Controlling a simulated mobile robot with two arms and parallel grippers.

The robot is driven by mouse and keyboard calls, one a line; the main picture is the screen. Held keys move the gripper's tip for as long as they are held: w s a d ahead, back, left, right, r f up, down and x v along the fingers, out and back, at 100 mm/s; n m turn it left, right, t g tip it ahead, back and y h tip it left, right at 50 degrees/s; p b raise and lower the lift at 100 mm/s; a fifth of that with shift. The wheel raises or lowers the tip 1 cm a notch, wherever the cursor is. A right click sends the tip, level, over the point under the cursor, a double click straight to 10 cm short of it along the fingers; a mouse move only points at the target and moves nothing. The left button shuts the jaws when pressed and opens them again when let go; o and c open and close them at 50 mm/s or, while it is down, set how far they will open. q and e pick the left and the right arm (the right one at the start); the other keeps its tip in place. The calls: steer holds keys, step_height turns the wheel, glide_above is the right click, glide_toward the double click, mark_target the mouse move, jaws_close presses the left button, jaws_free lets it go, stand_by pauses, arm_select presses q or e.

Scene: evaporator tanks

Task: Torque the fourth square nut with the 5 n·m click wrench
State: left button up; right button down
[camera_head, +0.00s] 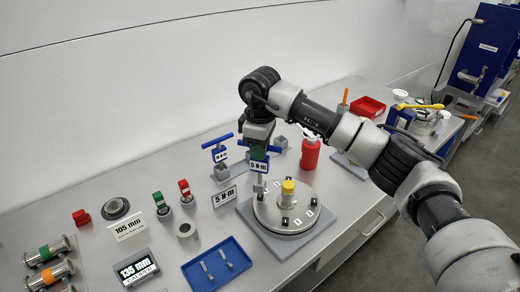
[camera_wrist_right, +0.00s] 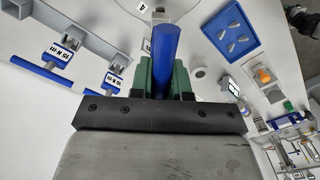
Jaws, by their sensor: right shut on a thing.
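My right gripper (camera_head: 259,151) is shut on the blue handle of a T-shaped wrench (camera_head: 257,166). The blue handle (camera_wrist_right: 165,62) shows between the green finger pads in the right wrist view. The wrench hangs upright, its grey shaft reaching down at the back left of a round metal plate (camera_head: 270,214). I cannot tell whether the tip touches a nut.
A blue tray (camera_head: 207,286) with small metal parts lies in front. A red bottle (camera_head: 311,155) stands behind the plate.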

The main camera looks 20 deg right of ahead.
steer(key=shift+r+p, duration=1.1)
steer(key=shift+r, duration=0.8)
